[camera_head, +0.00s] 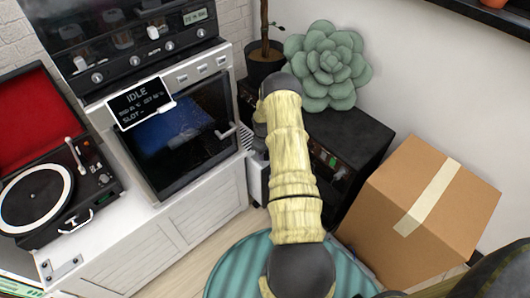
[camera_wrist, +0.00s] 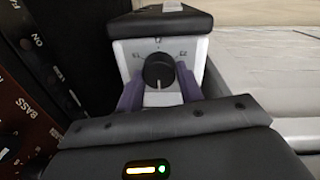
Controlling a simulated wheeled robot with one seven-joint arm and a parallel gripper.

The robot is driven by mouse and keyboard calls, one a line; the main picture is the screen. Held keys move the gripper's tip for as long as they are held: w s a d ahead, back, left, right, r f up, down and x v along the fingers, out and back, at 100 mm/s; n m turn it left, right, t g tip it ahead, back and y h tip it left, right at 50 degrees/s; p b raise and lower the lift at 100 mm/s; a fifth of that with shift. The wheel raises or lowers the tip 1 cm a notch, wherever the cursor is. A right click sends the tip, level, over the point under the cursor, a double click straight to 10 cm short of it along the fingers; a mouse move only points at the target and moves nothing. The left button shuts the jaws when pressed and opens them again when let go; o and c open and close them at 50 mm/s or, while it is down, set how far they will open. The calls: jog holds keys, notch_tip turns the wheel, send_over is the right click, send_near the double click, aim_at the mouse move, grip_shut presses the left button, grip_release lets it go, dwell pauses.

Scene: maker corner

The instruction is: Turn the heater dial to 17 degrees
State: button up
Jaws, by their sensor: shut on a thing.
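The heater dial (camera_wrist: 159,69) is a round black knob on the pale front panel of the heater (camera_wrist: 196,55), in the wrist view. A light line marks its lower part. Small labels stand left, above and right of it, too blurred to read surely. My gripper (camera_wrist: 158,82) has its purple fingers on either side of the dial and is shut on it. In the head view, a narrow pale strip of the heater (camera_head: 255,184) shows beside my arm. My arm hides the dial and my gripper there.
A black amplifier-like cabinet (camera_head: 352,133) stands right of the heater, with a succulent (camera_head: 326,66) on top. A cardboard box (camera_head: 400,225) is at the right. A white cabinet (camera_head: 140,240) with an oven (camera_head: 180,135) is at the left. A turntable (camera_head: 38,200) lies farther left.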

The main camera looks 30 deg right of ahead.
jog(key=m, duration=0.6)
jog(key=shift+w+d, duration=0.1)
jog(key=m+b, duration=0.1)
jog(key=m, duration=0.4)
jog(key=shift+g, duration=0.3)
jog(key=shift+d+m, duration=0.1)
jog(key=shift+m, duration=0.2)
jog(key=shift+r, duration=0.1)
jog(key=o, duration=1)
